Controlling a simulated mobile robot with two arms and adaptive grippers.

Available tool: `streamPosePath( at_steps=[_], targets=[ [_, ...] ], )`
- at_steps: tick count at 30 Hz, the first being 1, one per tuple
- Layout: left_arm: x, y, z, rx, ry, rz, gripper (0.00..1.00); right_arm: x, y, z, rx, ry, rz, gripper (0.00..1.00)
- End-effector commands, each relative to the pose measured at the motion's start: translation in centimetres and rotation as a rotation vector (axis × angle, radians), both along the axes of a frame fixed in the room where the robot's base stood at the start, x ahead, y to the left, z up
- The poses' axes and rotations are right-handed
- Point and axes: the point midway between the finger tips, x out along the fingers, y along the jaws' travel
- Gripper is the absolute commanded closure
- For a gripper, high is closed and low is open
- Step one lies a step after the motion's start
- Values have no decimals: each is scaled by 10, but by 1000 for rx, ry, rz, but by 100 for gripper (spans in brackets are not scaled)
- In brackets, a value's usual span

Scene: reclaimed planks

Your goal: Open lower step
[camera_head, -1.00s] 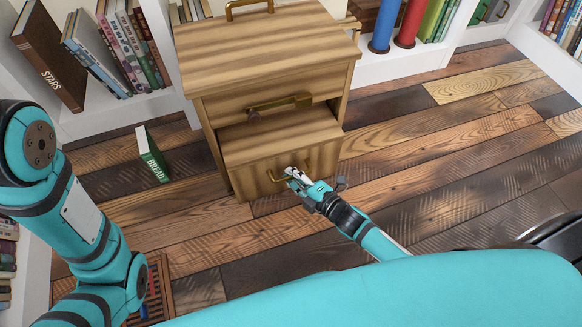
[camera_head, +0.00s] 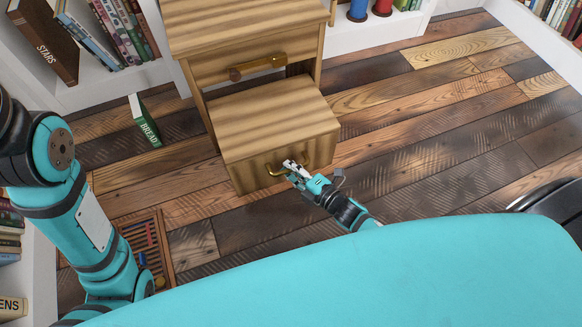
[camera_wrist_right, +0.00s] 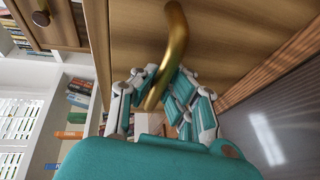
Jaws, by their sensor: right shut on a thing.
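A striped wooden step cabinet (camera_head: 235,30) stands at the top middle of the head view. Its lower step (camera_head: 272,120) is pulled well out toward me, with its flat top showing. A brass handle (camera_head: 318,158) is on the lower step's front; it also shows large in the right wrist view (camera_wrist_right: 175,50). My right gripper (camera_head: 292,166) is shut on this handle, with its fingers on both sides of the bar in the wrist view. My left arm comes in at the left of the head view, but its gripper is out of the picture.
A green book (camera_head: 145,122) stands on the plank floor left of the cabinet. White bookshelves (camera_head: 110,88) line the back and left. A slatted wooden crate (camera_head: 150,245) sits beside my left arm. The floor (camera_head: 420,130) right of the lower step is clear.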

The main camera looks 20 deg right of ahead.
Motion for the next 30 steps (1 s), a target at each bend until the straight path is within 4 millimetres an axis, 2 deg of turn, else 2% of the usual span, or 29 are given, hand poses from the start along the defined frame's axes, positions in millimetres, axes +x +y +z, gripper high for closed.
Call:
streamPosePath(
  at_steps=[2,3,9,20,23,30],
  targets=[
    [0,0,0,0,0,0,60,-3,2,0,8,1,5,100],
    [0,0,1,0,0,0,60,-3,3,1,8,1,6,91],
    [0,0,0,0,0,0,60,-2,2,0,5,1,5,64],
    [1,0,1,2,0,2,60,-7,-1,0,2,3,3,64],
    [0,0,1,1,1,1,60,-20,-7,2,1,4,4,64],
    [0,0,1,1,0,1,60,-67,-28,12,2,4,4,64]
  ],
)
